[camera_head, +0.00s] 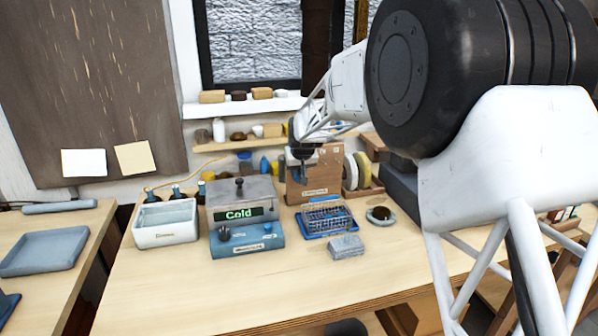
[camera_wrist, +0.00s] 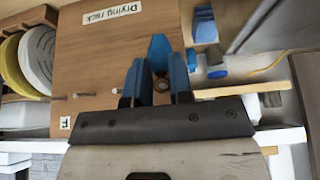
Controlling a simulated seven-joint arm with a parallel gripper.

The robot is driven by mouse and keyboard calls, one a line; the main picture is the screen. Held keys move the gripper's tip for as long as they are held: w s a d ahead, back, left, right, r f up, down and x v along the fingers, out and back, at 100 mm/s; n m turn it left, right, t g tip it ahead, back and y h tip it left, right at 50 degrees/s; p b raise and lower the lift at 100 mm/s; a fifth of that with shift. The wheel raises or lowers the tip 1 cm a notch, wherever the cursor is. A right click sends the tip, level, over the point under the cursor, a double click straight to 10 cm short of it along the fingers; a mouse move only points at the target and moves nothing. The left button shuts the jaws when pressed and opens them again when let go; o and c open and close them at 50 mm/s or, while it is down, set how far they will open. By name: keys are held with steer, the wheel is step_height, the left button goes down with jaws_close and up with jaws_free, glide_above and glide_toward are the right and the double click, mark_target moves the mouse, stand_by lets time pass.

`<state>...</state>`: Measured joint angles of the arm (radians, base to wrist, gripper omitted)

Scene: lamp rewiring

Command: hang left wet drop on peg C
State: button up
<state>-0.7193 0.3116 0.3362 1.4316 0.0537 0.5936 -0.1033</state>
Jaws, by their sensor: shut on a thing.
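My gripper (camera_wrist: 158,85) shows two blue fingers in the wrist view, shut on a blue, pointed drop (camera_wrist: 159,48) that sticks out between the fingertips. The wooden drying rack (camera_wrist: 110,58) fills much of that view behind it. A thin peg (camera_wrist: 84,95) stands out from the board at left, above a label F (camera_wrist: 65,123). I cannot make out peg C; it may be behind the fingers. In the head view my gripper (camera_head: 302,158) is in front of the upper part of the drying rack (camera_head: 325,172); the drop is too small to tell there.
A shelf (camera_head: 230,144) is behind. The bench front is clear.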

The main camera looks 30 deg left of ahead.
steer(key=shift+w+a+f, duration=0.15)
steer(key=shift+w+a, duration=0.6)
steer(key=shift+w+a, duration=0.15)
steer(key=shift+w, duration=0.05)
stand_by(0.4)
steer(key=o, duration=0.5)
steer(key=shift+o, duration=0.2)
steer(key=shift+o, duration=1)
steer(key=shift+s+d+r, duration=0.25)
steer(key=shift+s+r, duration=0.05)
steer(key=shift+r, duration=0.3)
steer(key=s+d+r, duration=0.3)
steer(key=r, duration=0.2)
steer(key=shift+d, duration=0.15)
steer(key=shift+s, duration=0.1)
